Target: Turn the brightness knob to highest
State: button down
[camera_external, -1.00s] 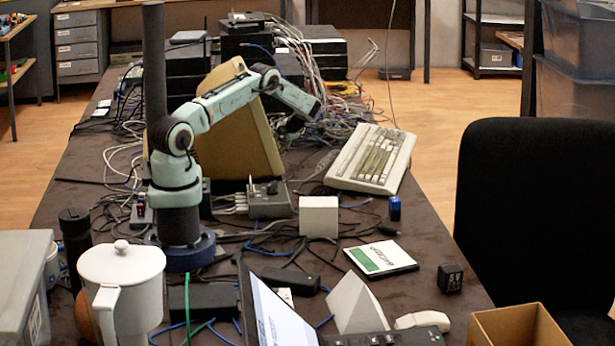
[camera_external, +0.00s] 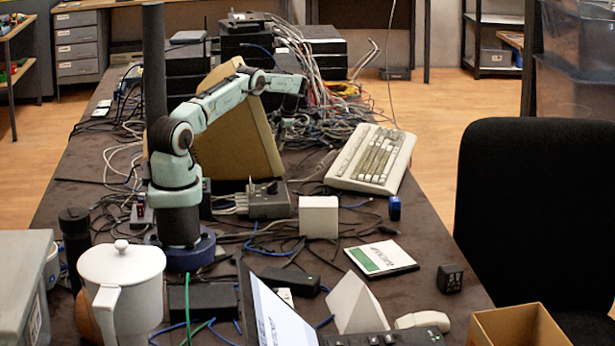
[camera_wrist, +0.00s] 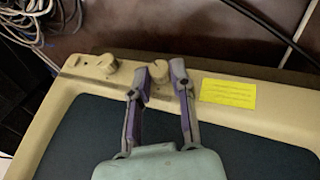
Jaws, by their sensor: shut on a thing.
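The tan monitor (camera_external: 235,130) stands on the table behind my arm, its back to the outside camera. In the wrist view its front shows a dark screen (camera_wrist: 80,135) and a tan bezel (camera_wrist: 283,117) with small knobs. My gripper (camera_wrist: 162,77) has its two fingers on either side of a round tan knob (camera_wrist: 158,70), shut on it. Another tan knob (camera_wrist: 108,65) sits to the left, apart from the fingers. I cannot read which knob is for brightness. In the outside view the fingertips and knobs are hidden.
A yellow label (camera_wrist: 228,93) is on the bezel just right of the gripped knob. Cables (camera_wrist: 30,15) lie beyond the bezel. A keyboard (camera_external: 372,160) lies right of the monitor, and piled cables and dark boxes (camera_external: 190,70) stand behind it.

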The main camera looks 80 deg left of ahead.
jog(key=shift+f, duration=0.1)
jog(key=c, duration=1)
grip_release()
jog(key=v, duration=1.2)
